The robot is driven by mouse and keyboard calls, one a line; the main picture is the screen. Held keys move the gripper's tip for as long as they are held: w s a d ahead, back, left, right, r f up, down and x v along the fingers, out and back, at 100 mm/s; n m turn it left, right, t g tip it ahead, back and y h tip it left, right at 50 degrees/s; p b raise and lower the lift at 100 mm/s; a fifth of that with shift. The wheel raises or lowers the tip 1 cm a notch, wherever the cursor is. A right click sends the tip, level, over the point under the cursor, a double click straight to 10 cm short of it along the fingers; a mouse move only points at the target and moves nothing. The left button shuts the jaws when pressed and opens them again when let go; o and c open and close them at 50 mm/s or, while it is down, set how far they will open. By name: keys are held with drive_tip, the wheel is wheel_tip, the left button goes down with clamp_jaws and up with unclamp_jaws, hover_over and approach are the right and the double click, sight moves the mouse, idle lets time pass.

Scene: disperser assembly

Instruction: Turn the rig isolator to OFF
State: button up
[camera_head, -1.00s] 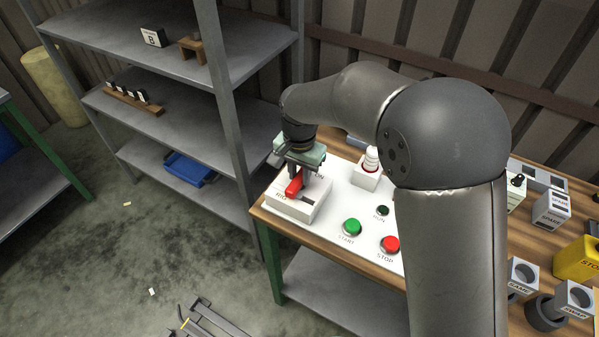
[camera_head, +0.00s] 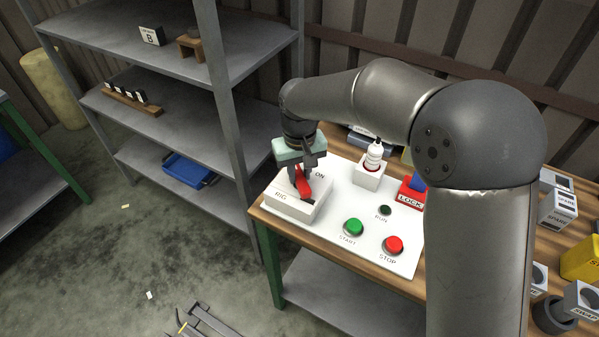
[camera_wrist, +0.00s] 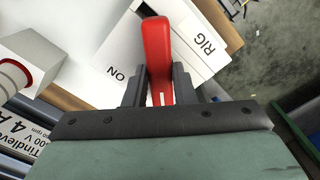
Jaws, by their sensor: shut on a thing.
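The rig isolator (camera_head: 290,208) is a white box marked RIG and ON at the left end of the white panel. Its red handle (camera_head: 303,184) stands up from the top of the box. My gripper (camera_head: 304,180) points down over the box and is shut on the red handle. In the wrist view the red handle (camera_wrist: 157,55) lies between the two dark fingers (camera_wrist: 159,88), with the ON label to its left and RIG to its right. A small white line shows on the handle near the fingers. No OFF label is visible in either view.
The white panel (camera_head: 330,239) also carries a green START button (camera_head: 353,228), a red STOP button (camera_head: 393,245), a small RUN lamp (camera_head: 384,210) and a white cylinder on a block (camera_head: 373,155). A red LOCK box (camera_head: 411,193) stands behind. Grey shelves (camera_head: 190,115) rise at left.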

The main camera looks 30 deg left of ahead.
sight(299, 175)
drive_tip(key=n, duration=0.4)
drive_tip(key=shift+n, duration=2.3)
drive_tip(key=o, duration=1)
wheel_tip(299, 175, up, 18)
drive_tip(key=shift+f+b, duration=0.25)
drive_tip(key=shift+b, duration=0.25)
